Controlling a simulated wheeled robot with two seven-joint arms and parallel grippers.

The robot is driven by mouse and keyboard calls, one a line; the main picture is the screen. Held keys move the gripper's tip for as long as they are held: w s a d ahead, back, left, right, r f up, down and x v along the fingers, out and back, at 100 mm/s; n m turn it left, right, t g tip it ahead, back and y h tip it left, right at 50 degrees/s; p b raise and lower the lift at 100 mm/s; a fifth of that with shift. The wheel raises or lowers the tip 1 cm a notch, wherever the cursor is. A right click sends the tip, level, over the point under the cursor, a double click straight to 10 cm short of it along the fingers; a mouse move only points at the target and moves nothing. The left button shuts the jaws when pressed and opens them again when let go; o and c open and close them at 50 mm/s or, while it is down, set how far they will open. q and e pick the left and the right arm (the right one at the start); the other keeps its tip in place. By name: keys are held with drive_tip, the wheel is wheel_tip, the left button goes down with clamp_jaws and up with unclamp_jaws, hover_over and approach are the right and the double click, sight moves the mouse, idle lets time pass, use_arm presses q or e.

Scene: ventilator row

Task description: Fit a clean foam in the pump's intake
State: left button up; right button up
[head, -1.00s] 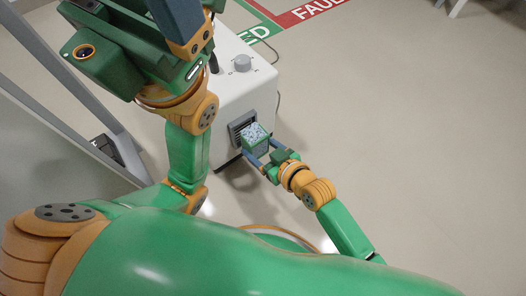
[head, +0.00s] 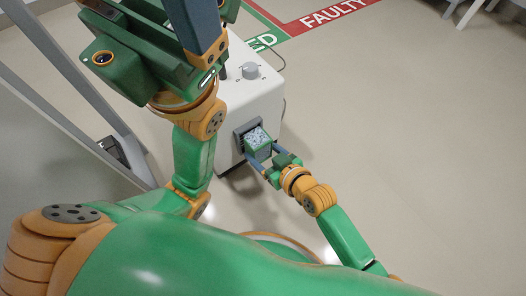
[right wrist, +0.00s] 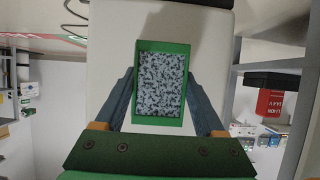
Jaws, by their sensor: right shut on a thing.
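The pump is a white box (head: 236,100) with a grey knob on top. Its intake (head: 239,134) is a dark framed opening low on its front, mostly covered by the foam. The foam (head: 257,138) is a speckled grey-white block in a green frame; it also shows in the right wrist view (right wrist: 161,85). My right gripper (head: 262,156) is shut on the foam's sides, holding it at the intake. Whether the foam is inside the opening or just in front of it, I cannot tell. My left gripper (head: 205,40) is high at upper left, its fingertips not clearly seen.
A red and green floor marking (head: 320,18) reading FAULTY lies behind the pump. A cable runs down the pump's right side. A grey frame (head: 80,85) stands at left.

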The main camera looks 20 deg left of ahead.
drive_tip(key=shift+w+a+b, duration=0.3)
drive_tip(key=shift+w+a, duration=0.3)
drive_tip(key=shift+a, duration=0.1)
idle(0.9)
drive_tip(key=o, duration=1.5)
